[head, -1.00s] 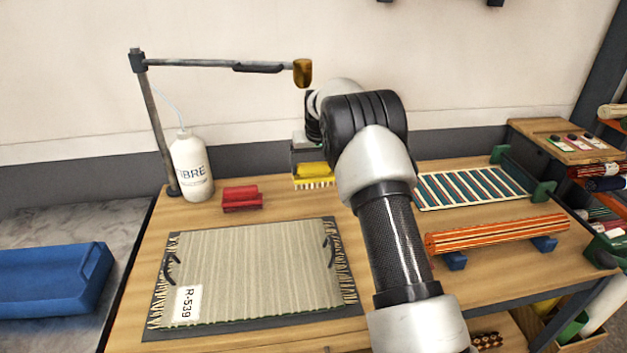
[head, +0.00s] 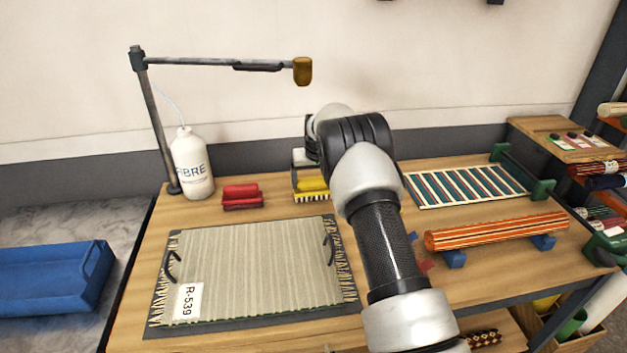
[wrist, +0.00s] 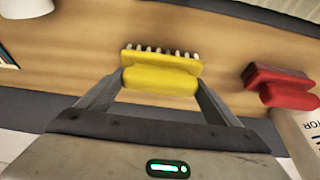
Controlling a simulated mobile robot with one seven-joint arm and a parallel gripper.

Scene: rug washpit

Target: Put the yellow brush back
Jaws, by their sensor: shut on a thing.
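The yellow brush (head: 312,187) with pale bristles is at the back middle of the wooden bench, left of my arm in the head view. It also shows in the wrist view (wrist: 160,80), between the two fingers of my gripper (wrist: 161,88). My gripper is shut on it, with the bristles on the side away from the palm. In the head view my forearm hides part of the gripper. The bristles are close to the bench top; I cannot tell whether they touch it.
A red brush (head: 241,197) lies to the left, near a white bottle (head: 192,165) and a lamp-like post (head: 155,120). A beige rug (head: 250,270) labelled R-539 lies in front. A striped rug (head: 470,184) and an orange roll (head: 497,231) are at right.

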